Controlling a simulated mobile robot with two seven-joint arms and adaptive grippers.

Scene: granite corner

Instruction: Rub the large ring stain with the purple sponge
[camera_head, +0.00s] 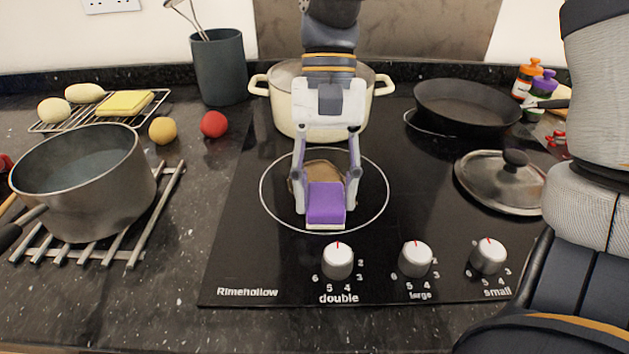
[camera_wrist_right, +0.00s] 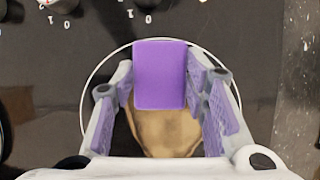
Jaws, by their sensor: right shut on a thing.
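The purple sponge (camera_head: 326,203) is a small block with a pale underside, held between the fingers of my right gripper (camera_head: 326,198). It also shows in the right wrist view (camera_wrist_right: 160,74). A brown stain (camera_head: 318,168) lies on the black hob, inside the white ring of the front left cooking zone. In the right wrist view the stain (camera_wrist_right: 166,132) lies just beside the sponge and is partly covered by it. The sponge is low over the hob at the stain's front edge; I cannot tell whether it touches the surface. My left gripper is not in view.
A cream pot (camera_head: 283,100) stands behind my right gripper. A black pan (camera_head: 466,102) and a glass lid (camera_head: 487,182) are on the right. A grey pot (camera_head: 85,182) is on the left. Knobs (camera_head: 337,262) line the hob's front. The counter at front left is clear.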

